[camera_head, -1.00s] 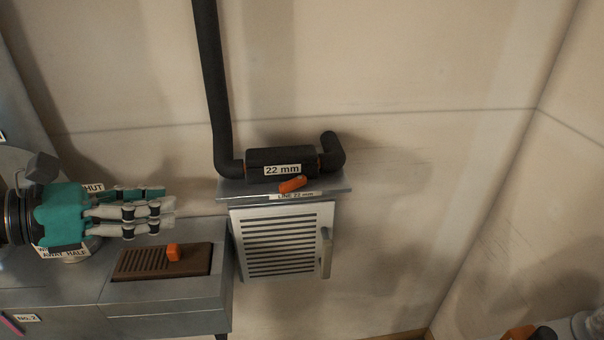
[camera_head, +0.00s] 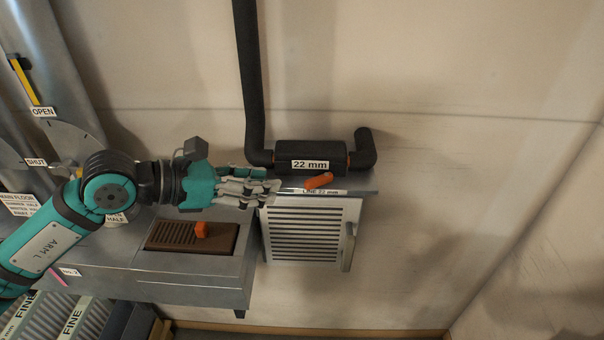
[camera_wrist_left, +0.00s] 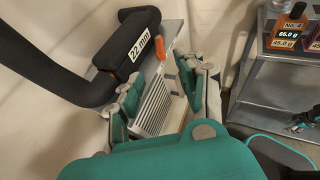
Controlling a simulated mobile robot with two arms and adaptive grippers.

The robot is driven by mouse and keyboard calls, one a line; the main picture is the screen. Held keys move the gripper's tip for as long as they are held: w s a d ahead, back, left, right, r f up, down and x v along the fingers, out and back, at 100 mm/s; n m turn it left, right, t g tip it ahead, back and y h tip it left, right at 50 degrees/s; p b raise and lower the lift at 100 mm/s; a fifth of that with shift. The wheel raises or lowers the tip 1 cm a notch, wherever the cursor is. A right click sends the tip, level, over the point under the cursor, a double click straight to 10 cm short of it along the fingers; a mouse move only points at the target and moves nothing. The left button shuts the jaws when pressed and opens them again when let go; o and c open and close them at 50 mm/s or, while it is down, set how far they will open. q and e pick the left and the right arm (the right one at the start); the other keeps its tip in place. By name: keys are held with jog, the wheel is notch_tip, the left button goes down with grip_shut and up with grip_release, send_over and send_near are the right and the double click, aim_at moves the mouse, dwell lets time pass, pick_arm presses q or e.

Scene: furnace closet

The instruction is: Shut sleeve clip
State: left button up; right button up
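The black sleeve (camera_head: 341,155) marked "22 mm" sits around the pipe on the wall. An orange clip (camera_head: 319,181) lies slanted at the sleeve's lower front edge, above a narrow ledge. In the left wrist view the clip (camera_wrist_left: 158,48) stands out beside the sleeve (camera_wrist_left: 118,45). I cannot tell whether the clip is latched. My left gripper (camera_head: 268,188) is at the left end of the ledge, left of the clip and apart from it. In the left wrist view its fingers (camera_wrist_left: 163,97) are spread and empty, with the clip beyond them.
A louvred grille (camera_head: 310,230) with a side handle hangs under the ledge (camera_head: 352,192). A grey bench top (camera_head: 120,248) with a brown slotted block (camera_head: 178,237) and orange knob is below my left arm. The wall right of the pipe is clear.

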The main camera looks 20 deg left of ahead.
aim_at(305, 182)
pick_arm(q)
jog(key=p+x, duration=0.3)
jog(key=x, duration=0.5)
jog(key=shift+r, duration=0.15)
jog(key=shift+w+d+f+p, duration=0.3)
jog(key=shift+w+f+p, duration=0.05)
grip_shut()
